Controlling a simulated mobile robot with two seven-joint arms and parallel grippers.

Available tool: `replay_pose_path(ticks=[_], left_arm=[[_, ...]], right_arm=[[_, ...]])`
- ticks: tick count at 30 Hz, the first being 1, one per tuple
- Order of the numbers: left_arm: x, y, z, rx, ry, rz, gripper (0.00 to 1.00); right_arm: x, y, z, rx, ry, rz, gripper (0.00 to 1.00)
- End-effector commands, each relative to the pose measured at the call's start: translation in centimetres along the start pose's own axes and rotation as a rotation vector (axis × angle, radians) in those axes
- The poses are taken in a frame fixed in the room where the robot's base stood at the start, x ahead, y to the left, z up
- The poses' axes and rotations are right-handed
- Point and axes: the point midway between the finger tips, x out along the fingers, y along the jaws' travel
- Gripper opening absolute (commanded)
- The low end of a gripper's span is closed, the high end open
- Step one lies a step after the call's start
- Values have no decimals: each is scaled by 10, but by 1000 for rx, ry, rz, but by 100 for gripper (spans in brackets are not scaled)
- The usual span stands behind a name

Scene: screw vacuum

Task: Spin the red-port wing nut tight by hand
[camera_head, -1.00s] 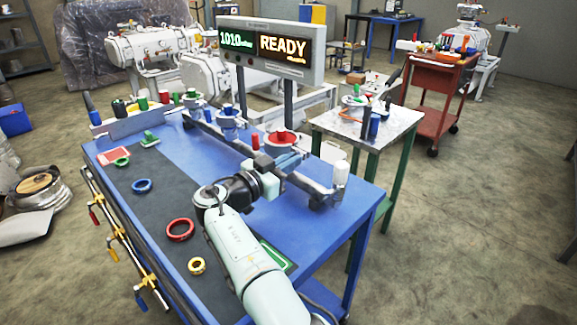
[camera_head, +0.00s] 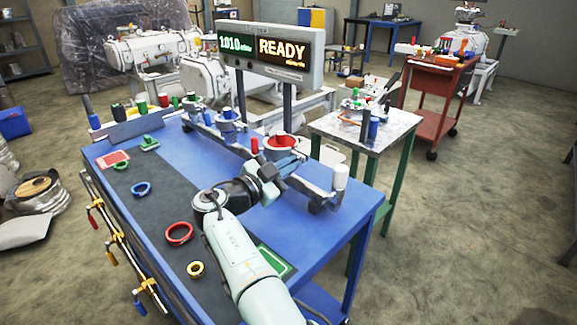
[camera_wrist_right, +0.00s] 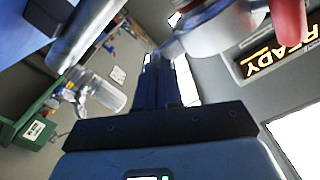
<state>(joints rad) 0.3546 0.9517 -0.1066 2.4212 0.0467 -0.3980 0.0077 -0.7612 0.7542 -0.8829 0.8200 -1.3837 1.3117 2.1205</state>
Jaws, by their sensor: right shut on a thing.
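The red port (camera_head: 281,142) stands on the grey rail at the blue bench's far right side. My right gripper (camera_head: 298,161) reaches in low at its near right side. In the right wrist view its two dark fingers (camera_wrist_right: 165,75) are close together beside a pale metal port body (camera_wrist_right: 218,30), with a red part (camera_wrist_right: 289,18) at the upper right. The fingers are shut on a small part of the port's clamp, taken to be the wing nut; it is mostly hidden. My left gripper is not in view.
A white cylinder (camera_head: 340,177) stands on the rail's right end, close to my gripper. Red (camera_head: 179,233), blue (camera_head: 141,188) and yellow (camera_head: 195,268) rings lie on the dark mat. The READY display (camera_head: 270,55) stands behind the rail.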

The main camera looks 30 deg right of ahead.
Motion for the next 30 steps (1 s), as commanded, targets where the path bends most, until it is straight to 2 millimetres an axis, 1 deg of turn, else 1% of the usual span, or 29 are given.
replay_pose_path(ticks=[6,7,9,17,20,23,26,30], left_arm=[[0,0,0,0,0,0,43],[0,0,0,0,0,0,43],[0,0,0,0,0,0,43],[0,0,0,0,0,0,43],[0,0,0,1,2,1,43],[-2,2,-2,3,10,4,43],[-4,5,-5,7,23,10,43],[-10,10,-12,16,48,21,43]], right_arm=[[-1,0,0,1,-1,-1,0],[-1,0,0,0,-1,-1,12],[-1,0,0,0,-1,-1,32],[0,0,0,-1,-1,0,32],[-5,0,0,-2,-2,-1,32],[-17,-1,0,-3,-3,-1,32],[-36,-1,0,-2,-3,-3,32],[-69,-1,0,-3,-3,-5,32]])
